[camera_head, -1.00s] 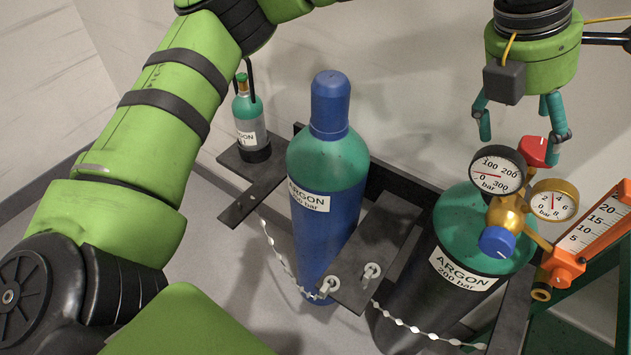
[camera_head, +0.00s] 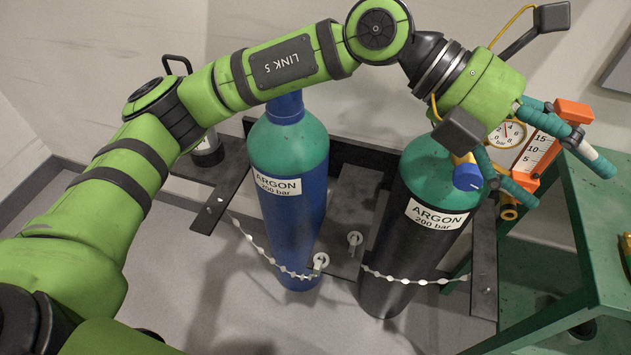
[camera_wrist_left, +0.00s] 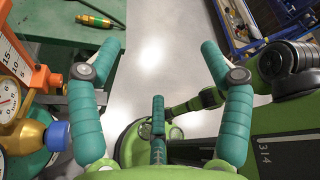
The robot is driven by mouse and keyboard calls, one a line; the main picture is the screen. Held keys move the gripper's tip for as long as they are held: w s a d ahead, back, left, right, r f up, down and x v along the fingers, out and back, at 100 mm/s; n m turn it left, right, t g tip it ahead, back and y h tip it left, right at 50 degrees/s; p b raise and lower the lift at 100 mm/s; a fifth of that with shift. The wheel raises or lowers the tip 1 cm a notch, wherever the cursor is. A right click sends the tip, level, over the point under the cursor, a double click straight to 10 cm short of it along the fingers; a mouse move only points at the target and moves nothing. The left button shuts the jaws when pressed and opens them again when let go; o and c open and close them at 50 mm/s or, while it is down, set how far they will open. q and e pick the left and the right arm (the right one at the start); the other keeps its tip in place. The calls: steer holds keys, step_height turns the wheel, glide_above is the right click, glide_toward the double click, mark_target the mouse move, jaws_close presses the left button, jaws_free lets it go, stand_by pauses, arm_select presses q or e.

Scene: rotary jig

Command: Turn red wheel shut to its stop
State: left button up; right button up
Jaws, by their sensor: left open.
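The red wheel is out of sight; in the head view my left arm and gripper cover the top of the black argon cylinder (camera_head: 395,245). The brass regulator there shows its blue knob (camera_head: 467,177), one small gauge (camera_head: 507,133) and an orange flowmeter (camera_head: 535,152). My left gripper (camera_head: 560,180) is open and empty, its teal fingers spread in front of the flowmeter. In the left wrist view the gripper (camera_wrist_left: 160,58) has only floor between its fingers. The blue knob (camera_wrist_left: 58,135) and flowmeter (camera_wrist_left: 47,78) lie left of the fingers. My right gripper is not in view.
A blue argon cylinder (camera_head: 290,215) stands left of the black one, with a chain (camera_head: 270,258) across the front. A green bench (camera_head: 590,225) stands at the right. Grey floor is open in front.

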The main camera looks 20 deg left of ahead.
arm_select(q)
step_height(320, 180, up, 8)
steer(key=w+a+n+t+h, duration=0.2)
steer(key=n+t+h, duration=0.1)
steer(key=n+h, duration=0.6)
steer(key=w+a+f+n+t+y, duration=0.25)
steer(key=w+a+n+t, duration=0.25)
steer(key=n+t, duration=0.5)
steer(key=w+a+f+n+t+y, duration=0.2)
steer(key=w+a+n+t+y, duration=0.25)
steer(key=n+t, duration=0.45)
steer(key=w+a+f+n+y, duration=0.4)
steer(key=a+f+n+y, duration=0.6)
steer(key=f, duration=0.3)
steer(key=s+a+f+n+g+y, duration=0.2)
steer(key=a+f, duration=0.1)
steer(key=f, duration=0.5)
steer(key=s+a+f+n+g+y, duration=0.2)
steer(key=s+a+f+g, duration=0.1)
steer(key=f, duration=0.5)
steer(key=shift+s+a+f+y, duration=0.2)
steer(key=shift+s+y, duration=0.1)
steer(key=shift+y, duration=0.1)
